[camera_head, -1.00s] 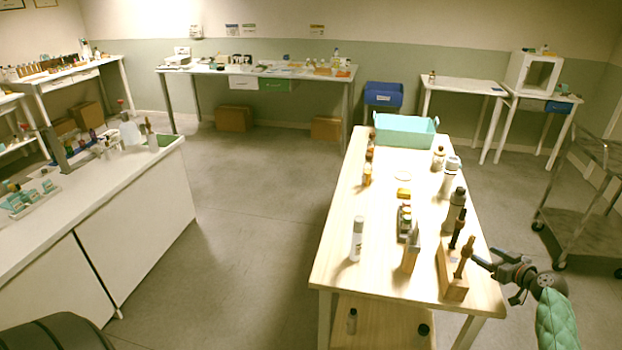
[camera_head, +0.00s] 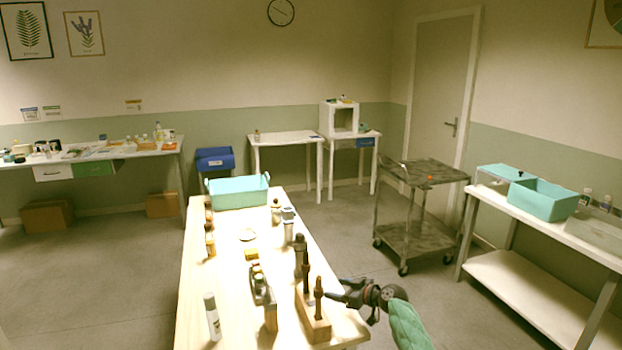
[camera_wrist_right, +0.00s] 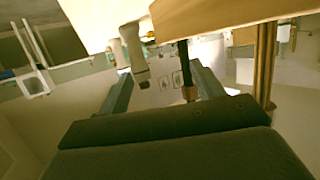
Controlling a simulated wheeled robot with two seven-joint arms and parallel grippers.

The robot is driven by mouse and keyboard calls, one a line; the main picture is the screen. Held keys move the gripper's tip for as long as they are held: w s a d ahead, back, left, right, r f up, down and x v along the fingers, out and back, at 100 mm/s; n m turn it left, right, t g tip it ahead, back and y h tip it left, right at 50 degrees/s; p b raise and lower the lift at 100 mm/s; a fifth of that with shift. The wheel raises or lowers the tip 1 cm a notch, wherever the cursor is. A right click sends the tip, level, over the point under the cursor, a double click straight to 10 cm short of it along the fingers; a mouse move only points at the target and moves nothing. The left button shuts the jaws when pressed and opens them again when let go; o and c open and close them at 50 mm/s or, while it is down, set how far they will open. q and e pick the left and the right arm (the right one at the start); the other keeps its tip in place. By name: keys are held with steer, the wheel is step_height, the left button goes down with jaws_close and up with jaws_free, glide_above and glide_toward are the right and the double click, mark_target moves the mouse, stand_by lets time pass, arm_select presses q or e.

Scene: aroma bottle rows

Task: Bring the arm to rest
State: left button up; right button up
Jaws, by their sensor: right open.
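My right arm comes in from the right in the head view. Its gripper (camera_head: 332,297) is at the right edge of the wooden table (camera_head: 235,290), beside a wooden block (camera_head: 316,326) that holds upright dark-tipped sticks (camera_head: 319,297). In the right wrist view the two jaws (camera_wrist_right: 160,84) stand apart. A bottle-like shape and a dark stick show beyond them; nothing is clearly gripped. Whether the fingertips touch the near stick cannot be told. My left gripper is not in view.
A white bottle (camera_head: 212,317), several other bottles and a teal bin (camera_head: 238,193) stand on the table. A grey cart (camera_head: 420,205) stands behind to the right. A white bench (camera_head: 540,231) with another teal bin (camera_head: 543,200) is at the right. Open floor lies between.

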steer(key=d+h, duration=0.5)
steer(key=d, duration=2.8)
steer(key=s+d+f+m+g+h, duration=0.2)
steer(key=s+d+f+h, duration=0.15)
steer(key=s+f, duration=1.1)
steer(key=s+d+f+m+g+h, duration=0.1)
steer(key=s+d+f+m+h, duration=0.3)
steer(key=s+f, duration=1.1)
steer(key=s+d+f+g+h, duration=0.1)
steer(key=s+d+f, duration=0.2)
steer(key=s+f, duration=0.55)
steer(key=s+d+f+g+h, duration=0.1)
steer(key=s+d+f+g, duration=0.2)
steer(key=s, duration=1)
steer(key=s+d+f+h, duration=0.2)
steer(key=s+d+f, duration=0.1)
steer(key=s+f, duration=0.65)
steer(key=s+a+f+y, duration=0.1)
steer(key=a, duration=1.2)
steer(key=s+a+f+m+y, duration=0.1)
steer(key=s+a+f+y, duration=0.1)
steer(key=a, duration=1.1)
steer(key=s+a+f+m+y, duration=0.1)
steer(key=a+y, duration=0.1)
steer(key=a, duration=1.1)
steer(key=shift+s+a+f, duration=0.25)
steer(key=shift+s+f, duration=0.05)
